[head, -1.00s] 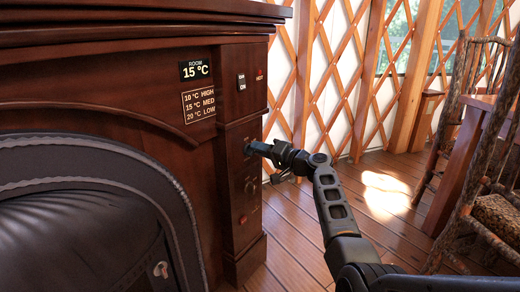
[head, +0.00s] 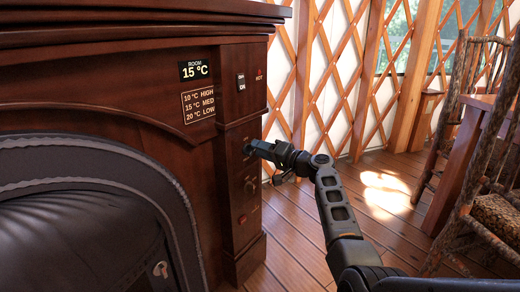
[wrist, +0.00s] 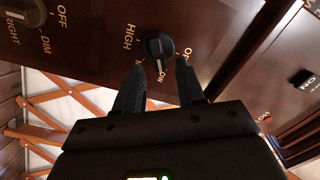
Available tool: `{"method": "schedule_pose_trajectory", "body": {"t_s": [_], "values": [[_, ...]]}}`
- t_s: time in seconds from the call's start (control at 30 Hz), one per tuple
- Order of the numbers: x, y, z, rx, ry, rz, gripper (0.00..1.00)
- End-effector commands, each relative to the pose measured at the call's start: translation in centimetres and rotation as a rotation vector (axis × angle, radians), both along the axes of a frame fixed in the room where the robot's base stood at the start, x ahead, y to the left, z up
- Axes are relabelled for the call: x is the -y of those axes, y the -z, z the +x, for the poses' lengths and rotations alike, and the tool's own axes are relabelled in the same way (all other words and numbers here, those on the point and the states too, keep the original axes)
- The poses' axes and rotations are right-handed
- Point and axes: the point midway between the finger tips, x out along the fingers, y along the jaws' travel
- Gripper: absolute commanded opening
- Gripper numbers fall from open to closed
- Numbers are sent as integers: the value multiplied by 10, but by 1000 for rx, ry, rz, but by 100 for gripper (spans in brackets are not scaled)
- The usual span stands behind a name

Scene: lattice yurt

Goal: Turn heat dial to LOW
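The heat dial (wrist: 160,46) is a round black knob with a pale pointer mark on the dark wood panel. HIGH is printed to its left in the wrist view; lettering below it, partly hidden by my fingers, ends in "OW". I cannot tell surely which label the pointer faces. My gripper (wrist: 159,64) is open, its two dark fingertips just below and either side of the dial, with no clear contact. In the head view my gripper (head: 251,147) is at the upper part of the narrow panel and covers most of the dial.
A lower knob (head: 250,185) marked OFF, DIM and BRIGHT shows in the wrist view (wrist: 22,12). Above are an ON switch (head: 241,82) and a red HOT light (head: 259,73). A display (head: 195,69) reads ROOM 15 °C; a chart (head: 198,103) lists 20 °C LOW, 15 °C MED, 10 °C HIGH.

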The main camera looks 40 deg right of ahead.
Motion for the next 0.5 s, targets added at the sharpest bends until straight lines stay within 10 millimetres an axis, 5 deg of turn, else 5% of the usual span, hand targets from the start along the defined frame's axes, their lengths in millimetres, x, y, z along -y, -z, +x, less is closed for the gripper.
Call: {"method": "schedule_pose_trajectory", "body": {"t_s": [0.5], "values": [[14,-1,-67,0,2,0,39]]}}
